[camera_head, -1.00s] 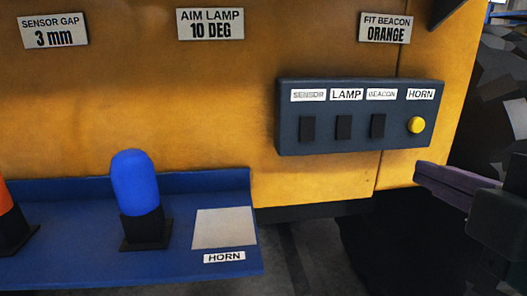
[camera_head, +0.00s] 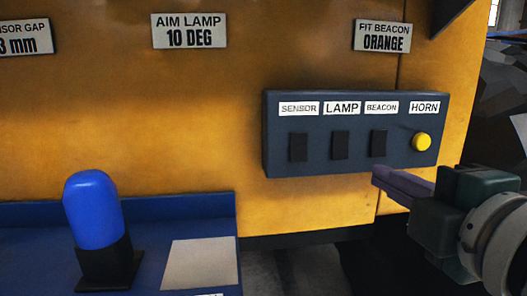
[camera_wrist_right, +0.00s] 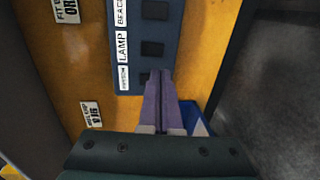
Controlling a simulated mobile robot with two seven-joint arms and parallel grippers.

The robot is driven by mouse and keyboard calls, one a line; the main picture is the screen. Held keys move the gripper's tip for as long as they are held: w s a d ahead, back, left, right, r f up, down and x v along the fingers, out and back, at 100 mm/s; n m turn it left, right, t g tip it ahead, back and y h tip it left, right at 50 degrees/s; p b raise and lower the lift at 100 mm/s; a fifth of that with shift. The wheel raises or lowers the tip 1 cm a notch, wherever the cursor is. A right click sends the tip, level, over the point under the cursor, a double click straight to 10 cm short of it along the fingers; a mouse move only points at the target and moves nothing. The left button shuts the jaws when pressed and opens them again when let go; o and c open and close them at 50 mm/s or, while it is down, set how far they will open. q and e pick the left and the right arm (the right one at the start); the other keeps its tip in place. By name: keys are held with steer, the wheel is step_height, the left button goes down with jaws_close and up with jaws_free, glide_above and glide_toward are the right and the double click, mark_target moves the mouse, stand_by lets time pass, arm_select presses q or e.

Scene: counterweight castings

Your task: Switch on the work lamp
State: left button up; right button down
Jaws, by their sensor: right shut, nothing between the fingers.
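The dark control box (camera_head: 350,160) is fixed on the yellow panel, with black rocker switches under the labels SENSOR, LAMP and BEACON and a yellow button under HORN. The LAMP switch (camera_head: 340,145) is the middle one of the black switches; it also shows in the right wrist view (camera_wrist_right: 152,48). I cannot tell its on or off position. My right gripper (camera_head: 376,174) is shut and empty, just below the box's lower right part in the head view. Its purple fingers (camera_wrist_right: 163,78) point toward the box in the wrist view. My left gripper is not in view. No work lamp is identifiable.
A blue shelf (camera_head: 185,208) at lower left bears a blue beacon (camera_head: 93,210) on a black base and a pale square pad (camera_head: 202,263). Signs read AIM LAMP 10 DEG (camera_head: 189,31) and FIT BEACON ORANGE (camera_head: 382,36). The panel between shelf and box is clear.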

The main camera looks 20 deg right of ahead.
mark_target(341, 156)
steer(key=p+x, duration=0.1)
steer(key=x, duration=0.9)
steer(key=shift+f, duration=0.2)
steer(key=shift+w+f+b, duration=0.15)
steer(key=shift+f+b, duration=0.15)
steer(key=shift+b, duration=0.65)
steer(key=shift+r+p, duration=0.4)
steer(key=shift+r, duration=0.05)
